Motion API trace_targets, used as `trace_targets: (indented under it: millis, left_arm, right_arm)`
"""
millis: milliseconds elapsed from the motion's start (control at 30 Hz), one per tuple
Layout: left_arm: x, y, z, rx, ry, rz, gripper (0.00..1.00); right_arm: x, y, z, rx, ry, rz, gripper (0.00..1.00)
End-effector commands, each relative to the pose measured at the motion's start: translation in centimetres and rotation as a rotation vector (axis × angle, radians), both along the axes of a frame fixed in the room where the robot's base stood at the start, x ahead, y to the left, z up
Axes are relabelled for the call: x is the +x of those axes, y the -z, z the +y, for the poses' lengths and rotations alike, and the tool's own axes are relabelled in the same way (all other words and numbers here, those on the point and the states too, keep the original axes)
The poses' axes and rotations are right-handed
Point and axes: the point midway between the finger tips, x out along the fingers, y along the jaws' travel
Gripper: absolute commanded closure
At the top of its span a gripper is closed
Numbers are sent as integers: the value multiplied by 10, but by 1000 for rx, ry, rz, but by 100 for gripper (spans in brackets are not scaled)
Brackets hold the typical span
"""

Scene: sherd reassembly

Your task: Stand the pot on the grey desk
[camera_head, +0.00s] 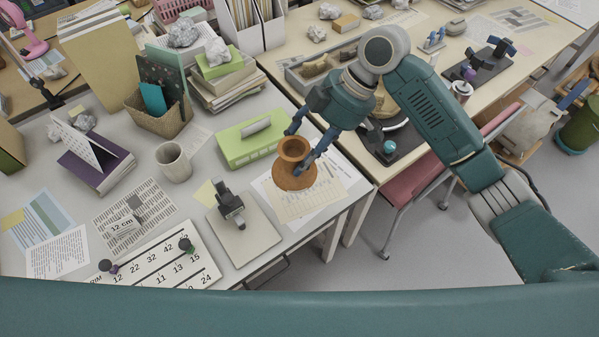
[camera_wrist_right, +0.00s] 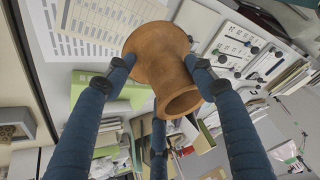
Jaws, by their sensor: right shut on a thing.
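The pot (camera_head: 293,172) is orange-brown with a flared round mouth. In the head view its mouth faces up and it is over pale papers near the right edge of the grey desk (camera_head: 268,99). I cannot tell whether its base touches the papers. My right gripper (camera_head: 299,146) is shut on the pot, with blue fingers on either side of it. In the right wrist view the pot (camera_wrist_right: 160,52) sits between the fingertips (camera_wrist_right: 160,68), its open mouth facing partly toward the camera. My left gripper is not in view.
A green box (camera_head: 240,150) lies left of the pot. A grey plate with a dark device (camera_head: 240,238) is in front, and a beige mug (camera_head: 173,162) stands farther left. A cream table (camera_head: 400,35) adjoins on the right. The desk edge is close to the pot.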

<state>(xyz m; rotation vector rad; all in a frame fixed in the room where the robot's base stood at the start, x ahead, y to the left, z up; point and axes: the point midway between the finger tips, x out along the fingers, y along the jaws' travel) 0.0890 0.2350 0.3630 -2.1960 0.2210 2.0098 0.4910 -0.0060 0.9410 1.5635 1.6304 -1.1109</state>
Motion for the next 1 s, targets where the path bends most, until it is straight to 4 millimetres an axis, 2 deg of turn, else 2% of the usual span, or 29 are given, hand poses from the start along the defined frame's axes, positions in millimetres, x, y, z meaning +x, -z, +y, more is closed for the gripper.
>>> trace_targets:
  millis: [100, 233, 467, 733, 1000]
  left_arm:
    - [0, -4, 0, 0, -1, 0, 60]
    - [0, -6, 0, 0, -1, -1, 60]
    - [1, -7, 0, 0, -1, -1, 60]
    - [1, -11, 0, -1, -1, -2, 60]
    - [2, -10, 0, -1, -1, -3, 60]
  right_arm:
    - [-1, 28, 0, 2, 2, 4, 100]
    - [-1, 50, 0, 2, 1, 1, 100]
    - [0, 66, 1, 3, 0, -2, 100]
    - [0, 101, 1, 2, 1, 0, 100]
    - [1, 105, 1, 3, 1, -2, 100]
